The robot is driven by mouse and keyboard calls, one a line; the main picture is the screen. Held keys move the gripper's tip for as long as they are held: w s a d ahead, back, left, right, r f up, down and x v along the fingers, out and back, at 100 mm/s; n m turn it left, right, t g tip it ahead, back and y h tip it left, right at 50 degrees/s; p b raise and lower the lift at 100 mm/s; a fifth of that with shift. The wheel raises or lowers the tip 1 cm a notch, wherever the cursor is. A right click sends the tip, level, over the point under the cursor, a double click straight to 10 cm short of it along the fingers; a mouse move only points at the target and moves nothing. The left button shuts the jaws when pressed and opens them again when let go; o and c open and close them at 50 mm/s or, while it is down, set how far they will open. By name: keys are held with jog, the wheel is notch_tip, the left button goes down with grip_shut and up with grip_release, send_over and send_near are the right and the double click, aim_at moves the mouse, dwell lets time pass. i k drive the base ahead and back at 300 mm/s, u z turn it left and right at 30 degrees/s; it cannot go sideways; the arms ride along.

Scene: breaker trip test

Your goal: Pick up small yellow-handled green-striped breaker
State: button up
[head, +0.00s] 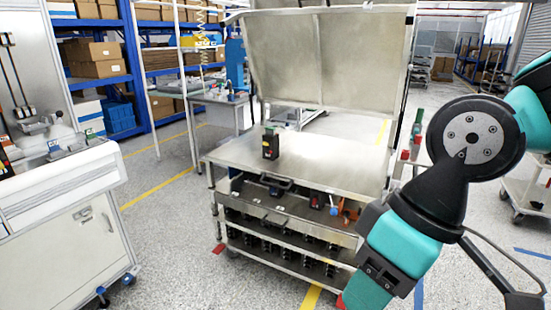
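A small black breaker (270,146) stands upright on the metal top of the cart (325,165), toward its back left. It shows yellow on its front and a small green patch at the top; at this size I cannot make out a stripe clearly. Nothing touches it. My arm comes in from the right and runs down to the bottom edge, to the right of the cart. My gripper is not in view, so whether it is open or shut does not show.
The cart has a raised metal back panel (320,60) and lower shelves holding several dark parts. A white workbench (65,225) with small devices on top stands at left. Blue shelving with boxes (95,60) is behind. The cart top around the breaker is clear.

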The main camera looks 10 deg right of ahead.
aim_at(270, 137)
jog(key=u, duration=0.4)
jog(key=k, duration=0.2)
jog(key=z, duration=1.45)
jog(key=i, duration=1.65)
jog(key=u, duration=1)
jog(key=i, duration=0.8)
jog(key=u, duration=0.65)
